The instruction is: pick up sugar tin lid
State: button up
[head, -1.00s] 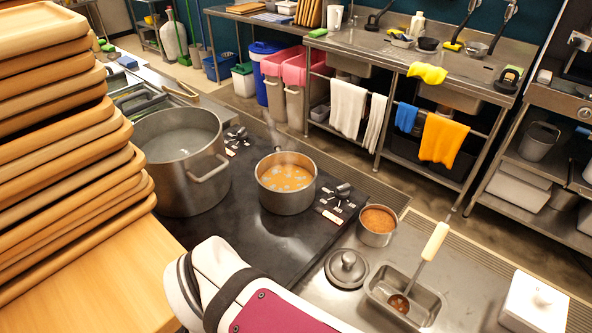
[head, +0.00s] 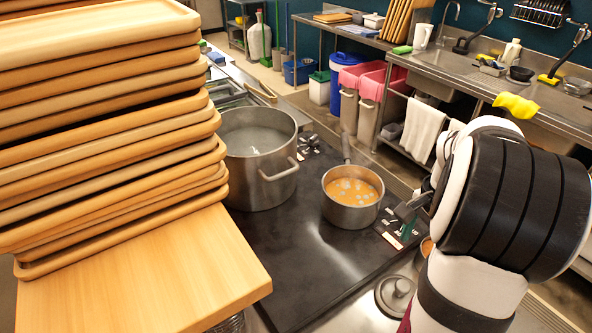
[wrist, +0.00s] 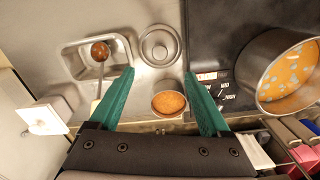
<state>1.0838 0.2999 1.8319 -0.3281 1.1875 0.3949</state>
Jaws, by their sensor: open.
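The round steel lid with a centre knob (head: 393,296) lies on the steel counter beside the stove, partly hidden by my arm. In the wrist view the whole lid (wrist: 160,46) shows beyond the fingertips. The small round tin with orange-brown contents (wrist: 169,103) stands uncovered nearer the gripper; only a sliver of the tin (head: 427,246) shows in the head view. My gripper (wrist: 159,73) is open and empty, its teal fingers spread either side of the line to the lid. In the head view my gripper (head: 408,218) is mostly hidden behind my wrist.
A steel pan with a ladle (wrist: 88,66) and a white lidded box (wrist: 45,118) are left of the lid in the wrist view. A pot of orange soup (head: 352,197) and a large stockpot (head: 260,155) stand on the stove. Stacked wooden trays (head: 110,130) fill the left.

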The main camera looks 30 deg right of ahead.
aim_at(400, 291)
jog(key=f, duration=1)
jog(key=d+f, duration=0.1)
jog(key=f, duration=0.5)
jog(key=shift+s+d+f, duration=0.1)
jog(key=shift+s, duration=0.05)
grip_shut()
